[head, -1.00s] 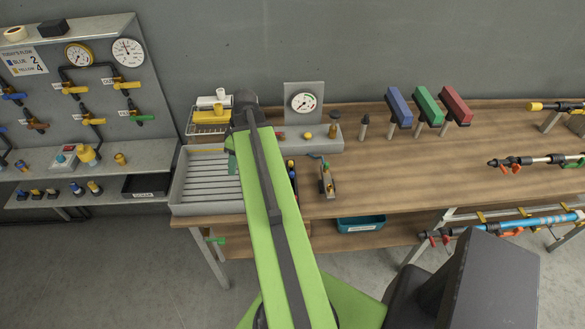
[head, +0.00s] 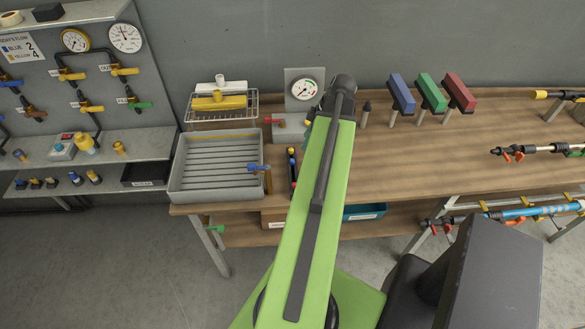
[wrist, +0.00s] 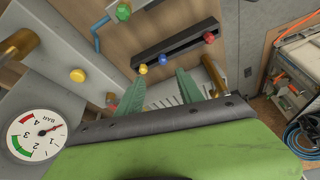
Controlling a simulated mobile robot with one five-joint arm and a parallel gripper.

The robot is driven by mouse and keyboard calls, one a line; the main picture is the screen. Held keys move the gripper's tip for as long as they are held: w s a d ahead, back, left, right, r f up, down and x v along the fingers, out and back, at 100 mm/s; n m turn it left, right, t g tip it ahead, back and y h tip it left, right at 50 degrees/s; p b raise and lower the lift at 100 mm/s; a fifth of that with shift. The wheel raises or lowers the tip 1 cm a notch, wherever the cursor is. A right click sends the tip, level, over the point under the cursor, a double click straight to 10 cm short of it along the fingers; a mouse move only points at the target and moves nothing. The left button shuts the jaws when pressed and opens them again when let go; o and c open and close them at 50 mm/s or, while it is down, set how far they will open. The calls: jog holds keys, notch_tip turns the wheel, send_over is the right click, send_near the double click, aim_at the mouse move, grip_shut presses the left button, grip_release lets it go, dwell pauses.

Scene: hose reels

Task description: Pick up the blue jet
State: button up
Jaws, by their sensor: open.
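The blue jet appears to be the small blue round piece (wrist: 163,59) on a dark rack (wrist: 176,48) in the wrist view. It sits between a yellow piece (wrist: 143,69) and a red piece (wrist: 209,38). The rack (head: 292,172) also shows in the head view, just left of my arm, with small coloured tops. My gripper (wrist: 162,88) is open and empty, its two green fingers apart. In the wrist picture the blue piece appears just beyond the gap between the fingers, not touching them.
A gauge (head: 304,89) stands behind. Blue (head: 401,93), green and red blocks on posts stand to the right. Bare bench top (head: 400,155) lies right of my arm.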

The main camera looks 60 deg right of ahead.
jog(key=b, duration=0.4)
send_over(293, 159)
jog(key=s+d, duration=0.1)
jog(key=s, duration=0.2)
notch_tip(293, 159, down, 6)
jog(key=b+x, duration=0.5)
jog(key=shift+w+a, duration=0.15)
jog(key=shift+w, duration=0.15)
jog(key=shift+r, duration=0.15)
grip_shut()
